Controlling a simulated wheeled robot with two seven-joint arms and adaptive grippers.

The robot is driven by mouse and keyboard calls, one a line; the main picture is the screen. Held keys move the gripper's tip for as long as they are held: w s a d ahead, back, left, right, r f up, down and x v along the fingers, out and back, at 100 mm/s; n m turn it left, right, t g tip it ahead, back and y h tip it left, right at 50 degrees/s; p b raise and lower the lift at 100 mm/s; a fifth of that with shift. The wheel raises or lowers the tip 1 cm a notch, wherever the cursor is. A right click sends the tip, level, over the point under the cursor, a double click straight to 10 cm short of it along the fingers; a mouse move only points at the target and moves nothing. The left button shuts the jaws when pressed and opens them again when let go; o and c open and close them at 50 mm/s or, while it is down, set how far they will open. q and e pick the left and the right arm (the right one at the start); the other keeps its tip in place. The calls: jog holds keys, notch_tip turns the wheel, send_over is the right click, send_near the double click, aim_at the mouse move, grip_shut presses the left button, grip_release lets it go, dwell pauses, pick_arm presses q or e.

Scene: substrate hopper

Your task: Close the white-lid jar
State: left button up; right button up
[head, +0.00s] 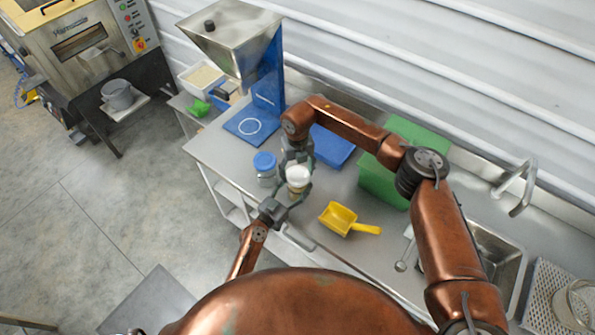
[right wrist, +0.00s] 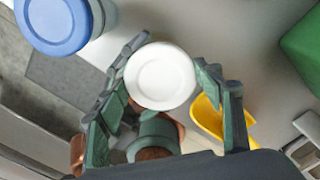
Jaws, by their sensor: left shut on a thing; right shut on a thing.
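The white-lid jar (head: 296,188) stands near the front edge of the metal table, with its white lid (head: 298,175) on top. Whether the lid is fully seated cannot be told. My left gripper (head: 288,198) comes in low from the front and is shut on the jar body. My right gripper (head: 298,166) reaches in from behind and is shut on the white lid. In the right wrist view the round lid (right wrist: 160,76) lies between my right gripper's fingers (right wrist: 168,85); it hides most of the jar. My left gripper (right wrist: 154,135) shows below it.
A blue-lid jar (head: 265,165) stands close on the left. A yellow scoop (head: 342,219) lies to the right. A green bin (head: 384,182), a blue box (head: 331,146) and a steel hopper (head: 232,40) are behind. A sink (head: 495,262) is at right.

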jog(key=m, duration=0.3)
jog(key=shift+m, duration=0.4)
jog(key=m, duration=0.7)
jog(key=shift+m, duration=0.3)
jog(key=m, duration=0.3)
jog(key=shift+d+m, duration=0.1)
jog(key=shift+m, duration=0.3)
jog(key=m, duration=1)
jog(key=a+m, duration=0.1)
jog(key=m, duration=0.1)
jog(key=shift+s+a+m, duration=0.1)
jog(key=shift+s+m, duration=0.2)
jog(key=shift+w+d+m, duration=0.15)
jog(key=shift+d+m, duration=0.3)
jog(key=shift+m, duration=0.25)
